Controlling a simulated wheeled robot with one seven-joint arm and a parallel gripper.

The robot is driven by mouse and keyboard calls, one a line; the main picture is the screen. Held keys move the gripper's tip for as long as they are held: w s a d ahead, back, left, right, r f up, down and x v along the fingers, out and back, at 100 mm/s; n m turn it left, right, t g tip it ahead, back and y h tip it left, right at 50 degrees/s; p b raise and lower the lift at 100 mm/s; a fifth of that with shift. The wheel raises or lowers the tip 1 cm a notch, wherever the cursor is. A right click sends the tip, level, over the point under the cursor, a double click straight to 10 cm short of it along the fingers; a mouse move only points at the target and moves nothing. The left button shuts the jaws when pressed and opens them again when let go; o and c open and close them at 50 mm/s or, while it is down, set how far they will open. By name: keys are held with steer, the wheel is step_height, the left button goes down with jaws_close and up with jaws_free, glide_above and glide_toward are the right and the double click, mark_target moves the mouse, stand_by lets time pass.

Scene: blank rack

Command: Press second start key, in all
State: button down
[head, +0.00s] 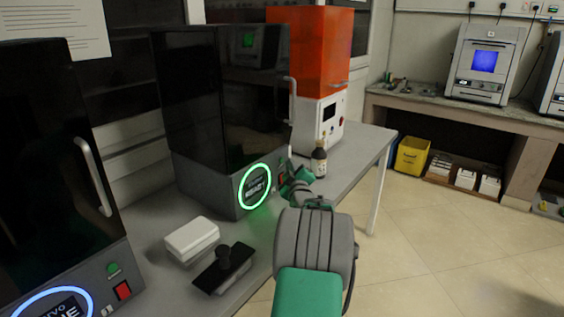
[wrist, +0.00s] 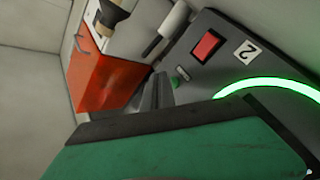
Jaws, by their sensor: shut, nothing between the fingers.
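The second machine (head: 225,185) has a black front door, a grey lower panel and a green-lit ring display (head: 255,186). In the wrist view its panel shows a red switch (wrist: 207,45), a "2" label (wrist: 244,52) and a small green start key (wrist: 178,82), partly hidden by my fingers. My gripper (head: 287,178) is at the right side of this panel. In the wrist view its fingers (wrist: 160,82) are shut and empty, with tips right by the green key. I cannot tell whether they touch it. In the head view my gripper hides the key.
The first machine (head: 60,170) stands at left with a blue ring, green key (head: 113,268) and red switch (head: 123,290). A white box (head: 191,238), a black plate with a knob (head: 222,268), a brown bottle (head: 319,158) and an orange-and-white machine (head: 310,50) share the bench.

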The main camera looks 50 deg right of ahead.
steer(key=shift+w, duration=0.1)
steer(key=shift+w+b, duration=0.35)
steer(key=shift+b, duration=0.15)
steer(key=shift+w+b, duration=0.35)
steer(key=shift+w, duration=0.05)
stand_by(0.3)
stand_by(0.4)
steer(key=shift+s+b, duration=0.75)
steer(key=shift+s, duration=0.05)
